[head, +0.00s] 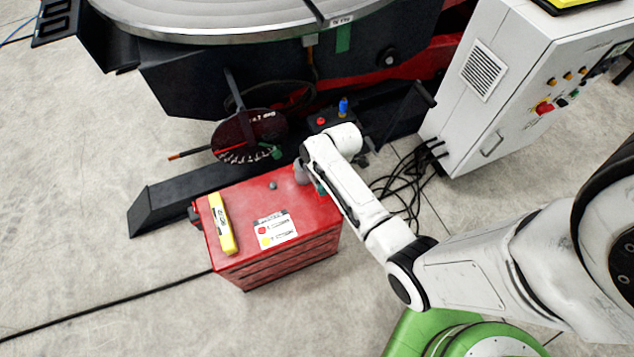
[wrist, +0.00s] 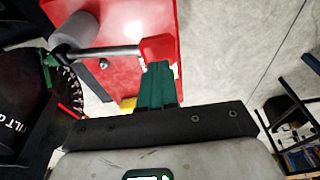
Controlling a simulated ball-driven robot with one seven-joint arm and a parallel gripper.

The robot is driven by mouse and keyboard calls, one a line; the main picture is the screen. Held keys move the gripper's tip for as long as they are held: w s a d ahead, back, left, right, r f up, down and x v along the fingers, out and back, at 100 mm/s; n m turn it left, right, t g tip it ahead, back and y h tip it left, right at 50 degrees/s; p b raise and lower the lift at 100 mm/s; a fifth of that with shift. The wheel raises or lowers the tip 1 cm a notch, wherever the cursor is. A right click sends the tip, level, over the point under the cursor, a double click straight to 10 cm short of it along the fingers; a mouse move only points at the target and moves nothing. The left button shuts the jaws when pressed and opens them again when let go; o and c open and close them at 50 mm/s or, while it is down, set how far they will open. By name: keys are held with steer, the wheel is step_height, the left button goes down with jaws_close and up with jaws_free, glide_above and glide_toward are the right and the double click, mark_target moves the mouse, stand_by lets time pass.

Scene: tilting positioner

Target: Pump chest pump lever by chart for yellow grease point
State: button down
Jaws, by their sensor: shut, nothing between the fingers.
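The red chest (head: 275,215) stands on the floor in the head view. On its top lies a white chart card (head: 275,230) with a red and a yellow mark; its writing is too small to read. The pump's grey cylinder (wrist: 75,30) shows at the chest's edge in the wrist view, with a dark lever rod (wrist: 112,51) running right to a red end block (wrist: 157,48). My gripper (wrist: 158,68) is shut and empty, its green fingertips right at this block; I cannot tell whether they touch. My arm partly hides the pump in the head view. I cannot make out a yellow grease point.
A yellow tube-like item (head: 222,223) lies on the chest. Behind it stands the tilting positioner (head: 260,70) with a dark dial (head: 248,135), a red fitting (head: 320,121) and a blue fitting (head: 343,106). A grey control cabinet (head: 500,80) and loose cables (head: 400,190) are at right.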

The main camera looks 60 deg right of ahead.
mark_target(323, 197)
steer(key=shift+w+f+b, duration=0.1)
steer(key=shift+f+b, duration=2.7)
steer(key=shift+f, duration=0.85)
steer(key=shift+r, duration=0.1)
step_height(323, 197, up, 14)
steer(key=p, duration=1.4)
steer(key=shift+r, duration=0.2)
